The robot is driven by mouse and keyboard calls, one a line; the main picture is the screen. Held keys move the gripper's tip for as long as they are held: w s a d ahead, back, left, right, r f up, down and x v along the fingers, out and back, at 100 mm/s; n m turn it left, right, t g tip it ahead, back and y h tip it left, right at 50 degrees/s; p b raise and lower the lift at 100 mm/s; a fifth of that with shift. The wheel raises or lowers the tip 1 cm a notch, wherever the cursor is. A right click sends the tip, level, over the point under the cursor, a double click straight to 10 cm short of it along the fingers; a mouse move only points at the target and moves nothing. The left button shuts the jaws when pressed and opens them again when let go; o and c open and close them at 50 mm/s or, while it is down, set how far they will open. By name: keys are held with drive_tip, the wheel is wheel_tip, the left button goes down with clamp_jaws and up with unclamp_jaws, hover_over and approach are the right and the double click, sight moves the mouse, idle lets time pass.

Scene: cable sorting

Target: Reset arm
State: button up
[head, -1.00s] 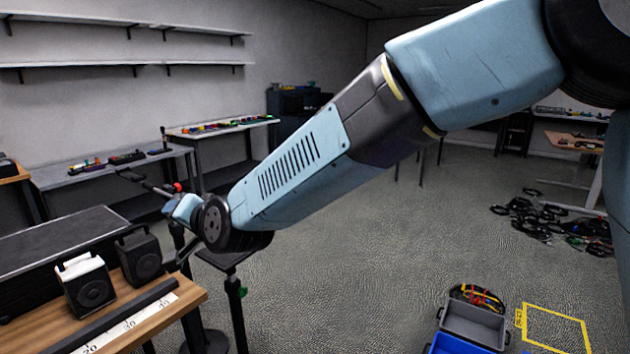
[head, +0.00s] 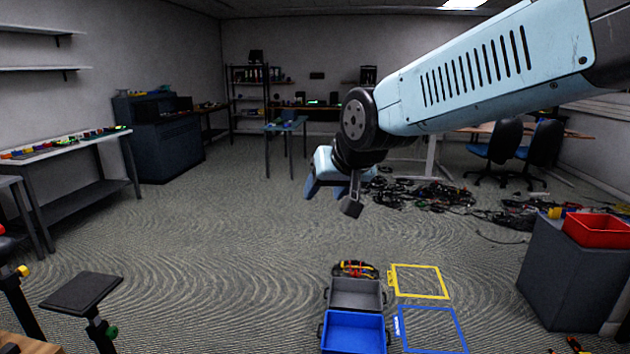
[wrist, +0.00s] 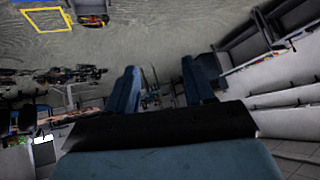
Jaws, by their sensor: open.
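My arm reaches in from the upper right in the head view. My gripper (head: 330,195) hangs at its end over the open floor, well above it and apart from everything. In the wrist view my gripper (wrist: 165,90) shows two blue fingers set wide apart with nothing between them. It is open and empty.
A grey bin (head: 356,294) and a blue bin (head: 354,333) stand on the floor beside yellow (head: 419,281) and blue (head: 432,330) taped outlines. Tangled cables (head: 420,194) lie farther back. A red tray (head: 598,231) sits on a grey cabinet (head: 565,275) at right.

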drive_tip(key=s+d+f+m+g+h, duration=0.1)
drive_tip(key=s+d+h, duration=0.1)
drive_tip(key=s+d, duration=0.5)
drive_tip(key=s+d+f+m+g+h, duration=0.1)
drive_tip(key=s+d, duration=0.6)
drive_tip(key=d, duration=0.7)
drive_tip(key=shift+s+d+f+m+h, duration=0.15)
drive_tip(key=shift+d+f+m+h, duration=0.2)
drive_tip(key=shift+f+h, duration=0.2)
drive_tip(key=shift+a, duration=0.1)
drive_tip(key=shift+c, duration=0.9)
